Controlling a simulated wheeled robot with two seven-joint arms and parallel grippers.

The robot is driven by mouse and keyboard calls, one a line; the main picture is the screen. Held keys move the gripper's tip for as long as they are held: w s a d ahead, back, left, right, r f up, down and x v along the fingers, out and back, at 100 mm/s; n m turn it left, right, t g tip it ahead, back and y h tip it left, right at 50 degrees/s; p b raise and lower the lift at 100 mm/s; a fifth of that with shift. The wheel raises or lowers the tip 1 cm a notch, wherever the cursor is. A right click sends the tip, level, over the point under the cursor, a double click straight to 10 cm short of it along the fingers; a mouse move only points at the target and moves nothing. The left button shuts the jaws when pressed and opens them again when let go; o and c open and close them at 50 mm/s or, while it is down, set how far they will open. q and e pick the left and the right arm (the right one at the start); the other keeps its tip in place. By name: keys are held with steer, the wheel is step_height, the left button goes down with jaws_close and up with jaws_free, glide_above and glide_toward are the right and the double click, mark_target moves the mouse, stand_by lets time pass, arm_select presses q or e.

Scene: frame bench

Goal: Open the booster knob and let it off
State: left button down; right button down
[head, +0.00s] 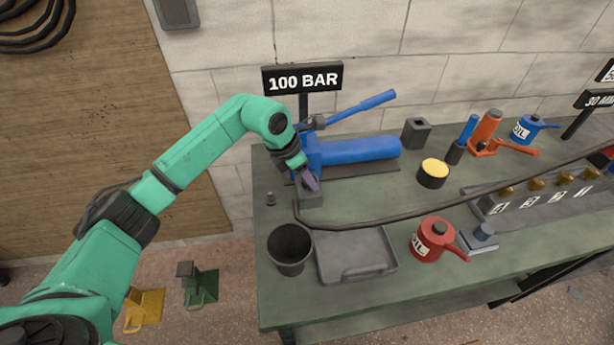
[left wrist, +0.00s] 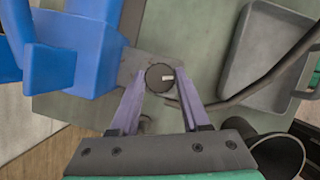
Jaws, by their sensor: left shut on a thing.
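The booster is a blue pump with a long cylinder (head: 358,150) and a raised blue lever (head: 362,107), at the left end of the bench. Its knob (left wrist: 160,77) is round and dark with a pale mark, seen from above in the left wrist view. My left gripper (left wrist: 161,82) has its two purple fingers on either side of the knob and is shut on it. In the head view the left gripper (head: 313,186) reaches down at the front of the pump, and its fingers hide the knob there. My right gripper is not in view.
A dark hose (head: 400,215) runs from the pump across the bench. A dark cup (head: 290,248), a grey tray (head: 357,255) and a red oil can (head: 432,240) stand near the front edge. A "100 BAR" sign (head: 303,78) stands behind the pump.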

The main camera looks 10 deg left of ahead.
arm_select(q)
steer(key=n, duration=0.2)
steer(key=n+t+y+b, duration=0.1)
steer(key=n, duration=0.2)
steer(key=shift+d+n+y, duration=0.15)
steer(key=shift+n+y, duration=0.15)
steer(key=n+y+b, duration=0.1)
steer(key=n, duration=0.2)
steer(key=shift+d+t+b, duration=0.1)
steer(key=shift+t+b, duration=0.2)
steer(key=shift+b, duration=0.1)
steer(key=shift+r+n+y+b, duration=0.1)
steer(key=shift+n+y+b, duration=0.55)
steer(key=shift+n, duration=0.95)
steer(key=shift+c, duration=1.9)
jaws_free()
steer(key=shift+s, duration=0.1)
